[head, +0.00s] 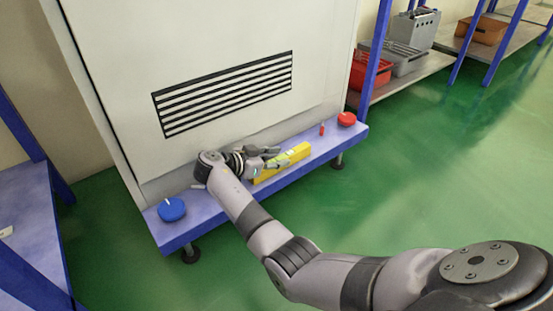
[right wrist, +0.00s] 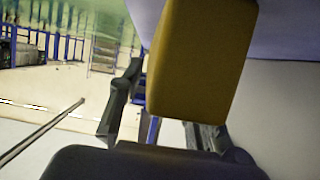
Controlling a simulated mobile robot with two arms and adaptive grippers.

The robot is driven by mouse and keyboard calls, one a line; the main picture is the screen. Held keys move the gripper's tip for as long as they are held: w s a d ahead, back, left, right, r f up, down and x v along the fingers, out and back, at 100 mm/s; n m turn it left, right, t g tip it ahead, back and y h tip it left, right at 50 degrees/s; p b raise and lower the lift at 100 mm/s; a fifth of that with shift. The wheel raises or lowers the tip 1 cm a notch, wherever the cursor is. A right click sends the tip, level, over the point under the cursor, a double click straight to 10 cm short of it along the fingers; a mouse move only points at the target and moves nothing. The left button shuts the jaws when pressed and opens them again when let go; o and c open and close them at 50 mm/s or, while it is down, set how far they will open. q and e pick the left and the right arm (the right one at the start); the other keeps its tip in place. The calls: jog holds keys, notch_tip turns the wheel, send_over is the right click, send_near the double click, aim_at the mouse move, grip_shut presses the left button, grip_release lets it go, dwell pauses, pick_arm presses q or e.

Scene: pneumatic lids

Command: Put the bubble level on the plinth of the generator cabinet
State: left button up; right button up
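The yellow bubble level (head: 296,154) lies lengthwise on the blue plinth (head: 222,207) of the generator cabinet (head: 220,50), near the middle. My right gripper (head: 277,156) is at the level, on its cabinet side, with its fingers spread and one finger overlapping the level in the picture. In the right wrist view the level (right wrist: 200,55) fills the upper middle and hides part of one finger. The other finger of the gripper (right wrist: 165,110) stands apart from the level's edge. I cannot tell whether any finger touches it. My left gripper is out of view.
A blue round item (head: 171,209) sits at the plinth's left end. A red round item (head: 346,119) and a small red item (head: 322,129) are at its right end. Shelves with a red crate (head: 371,75) stand at right. The green floor (head: 420,170) in front is clear.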

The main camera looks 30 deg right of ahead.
jog(key=shift+o, duration=1)
jog(key=shift+r, duration=0.25)
jog(key=p+v, duration=0.5)
jog(key=v, duration=0.5)
jog(key=shift+a+r, duration=0.15)
jog(key=shift+a, duration=0.2)
jog(key=shift+s+a+r, duration=0.1)
jog(key=shift+a, duration=0.5)
